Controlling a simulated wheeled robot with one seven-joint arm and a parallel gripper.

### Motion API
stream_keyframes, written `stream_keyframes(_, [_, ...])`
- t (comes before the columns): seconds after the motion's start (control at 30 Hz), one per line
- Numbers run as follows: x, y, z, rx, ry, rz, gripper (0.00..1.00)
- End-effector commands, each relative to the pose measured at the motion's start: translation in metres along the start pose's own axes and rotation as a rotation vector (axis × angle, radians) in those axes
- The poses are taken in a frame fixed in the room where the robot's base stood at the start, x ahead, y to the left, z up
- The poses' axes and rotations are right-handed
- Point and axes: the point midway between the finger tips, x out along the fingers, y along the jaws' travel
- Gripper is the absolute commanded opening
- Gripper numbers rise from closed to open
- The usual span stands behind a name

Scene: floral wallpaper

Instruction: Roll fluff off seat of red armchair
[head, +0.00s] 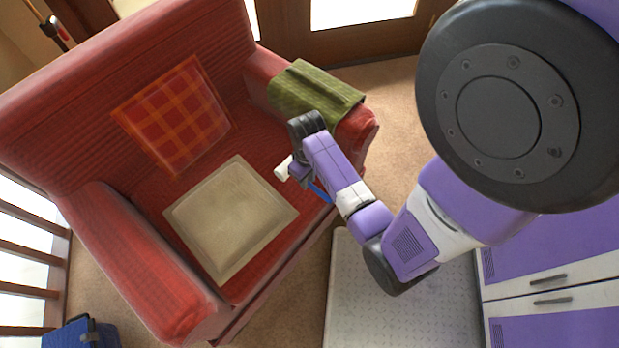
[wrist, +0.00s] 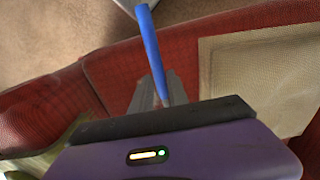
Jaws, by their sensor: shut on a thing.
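The red armchair (head: 255,143) stands at the left in the head view, with its seat facing my arm. My gripper (wrist: 160,95) is shut on the blue handle of a lint roller (wrist: 151,48), above the right part of the seat. In the head view the roller's white head (head: 283,168) points left toward the seat, and its blue handle shows beside my gripper (head: 304,177). I cannot tell whether the roller touches the seat. In the wrist view the red seat (wrist: 198,58) lies below the gripper. I cannot make out any fluff.
A beige cushion (head: 230,215) covers much of the seat's front left. An orange plaid cushion (head: 175,115) leans on the backrest. A green cloth (head: 312,92) drapes over the right armrest. A blue case (head: 80,333) stands at the lower left.

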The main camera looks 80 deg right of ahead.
Motion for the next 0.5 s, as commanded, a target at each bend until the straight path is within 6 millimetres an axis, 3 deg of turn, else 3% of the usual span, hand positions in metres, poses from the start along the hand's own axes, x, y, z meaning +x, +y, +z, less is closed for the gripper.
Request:
stream_keyframes(0.1, [0.005,0.019,0.013,0.043,0.0,0.002,0.0])
stream_keyframes(0.2, [0.006,0.024,0.017,0.054,0.0,0.002,0.0])
stream_keyframes(0.5, [0.021,0.025,0.017,0.055,0.001,0.003,0.0])
